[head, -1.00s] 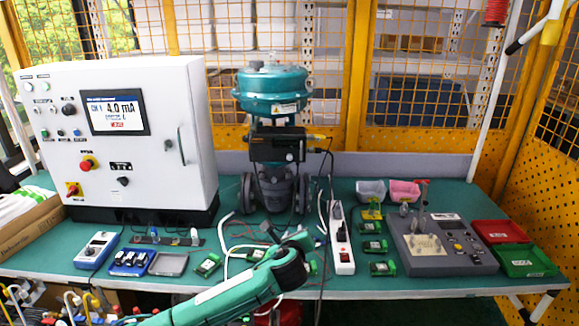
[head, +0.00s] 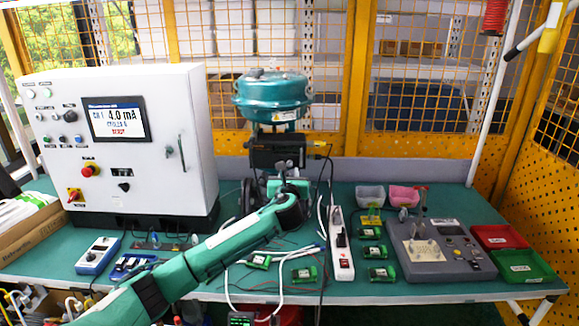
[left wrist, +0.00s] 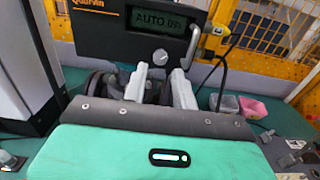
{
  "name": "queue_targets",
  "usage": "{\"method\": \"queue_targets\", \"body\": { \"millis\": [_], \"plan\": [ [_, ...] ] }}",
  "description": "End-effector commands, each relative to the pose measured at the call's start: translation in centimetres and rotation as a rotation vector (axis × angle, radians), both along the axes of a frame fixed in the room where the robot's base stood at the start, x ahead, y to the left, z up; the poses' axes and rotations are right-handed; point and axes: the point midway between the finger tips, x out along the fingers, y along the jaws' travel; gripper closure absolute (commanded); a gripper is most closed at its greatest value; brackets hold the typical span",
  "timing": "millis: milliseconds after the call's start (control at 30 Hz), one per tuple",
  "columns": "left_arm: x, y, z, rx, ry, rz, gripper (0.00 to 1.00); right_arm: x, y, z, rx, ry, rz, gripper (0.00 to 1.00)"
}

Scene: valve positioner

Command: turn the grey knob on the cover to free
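The black valve positioner (head: 278,151) is mounted under the teal actuator (head: 272,98) in the head view. It also fills the top of the left wrist view (left wrist: 120,44), where its display (left wrist: 158,20) reads AUTO with a blurred figure. The small round grey knob (left wrist: 160,56) is on the cover below the display; its pointer direction is too small to read. My left gripper (left wrist: 158,76) is open and empty, its two pale fingers apart just below and either side of the knob, apparently not touching it. In the head view the left gripper (head: 284,170) is just below the positioner. My right gripper is not in view.
A white control cabinet (head: 180,100) stands left of the valve. A power strip (head: 342,250), several green boards (head: 382,274), a grey test panel (head: 440,262), and red (head: 500,236) and green (head: 522,264) trays lie to the right. Loose cables cross the bench near the valve.

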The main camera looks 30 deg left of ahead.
Motion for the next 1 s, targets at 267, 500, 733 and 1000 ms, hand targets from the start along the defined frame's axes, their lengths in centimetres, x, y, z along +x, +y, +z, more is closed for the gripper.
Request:
{"method": "queue_targets", "body": {
  "millis": [267, 500, 733, 1000],
  "plan": [
    [3.0, 1.8, 0.0, -0.001, 0.001, 0.001, 0.72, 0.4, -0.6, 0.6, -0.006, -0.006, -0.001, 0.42],
    [3.7, 2.3, 0.0, -0.001, 0.0, 0.0, 0.72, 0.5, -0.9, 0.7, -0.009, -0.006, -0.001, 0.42],
    [3.7, 2.3, 0.0, -0.001, 0.0, 0.0, 0.74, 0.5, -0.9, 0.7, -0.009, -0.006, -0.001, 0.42],
    [3.7, 2.3, 0.0, -0.002, 0.0, 0.0, 1.0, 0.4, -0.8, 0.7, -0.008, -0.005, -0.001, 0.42]
  ]
}}
